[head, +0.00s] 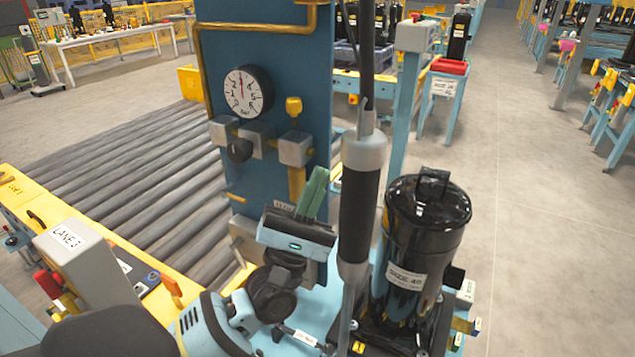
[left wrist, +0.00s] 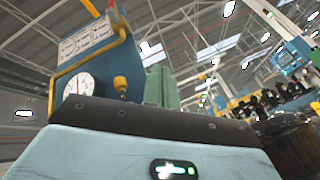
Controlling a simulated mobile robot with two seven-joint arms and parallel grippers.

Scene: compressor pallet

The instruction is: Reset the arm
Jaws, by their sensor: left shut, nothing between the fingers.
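My left gripper (head: 316,180) is in the lower middle of the head view, in front of the blue panel (head: 285,60). Its green fingers are together, pointing up, with nothing between them. The fingers also show in the left wrist view (left wrist: 160,88), beyond the grey-blue gripper body. The panel carries a round white pressure gauge (head: 248,91) and a yellow-knobbed valve (head: 294,106). My left arm comes in from the lower left and bends at the wrist. My right gripper is not in view.
A grey tool with a black grip (head: 360,200) hangs on a cable right of my left gripper. A black compressor (head: 422,245) stands beside it on the pallet. A roller conveyor (head: 140,165) and a LANE 3 box (head: 75,250) are on the left.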

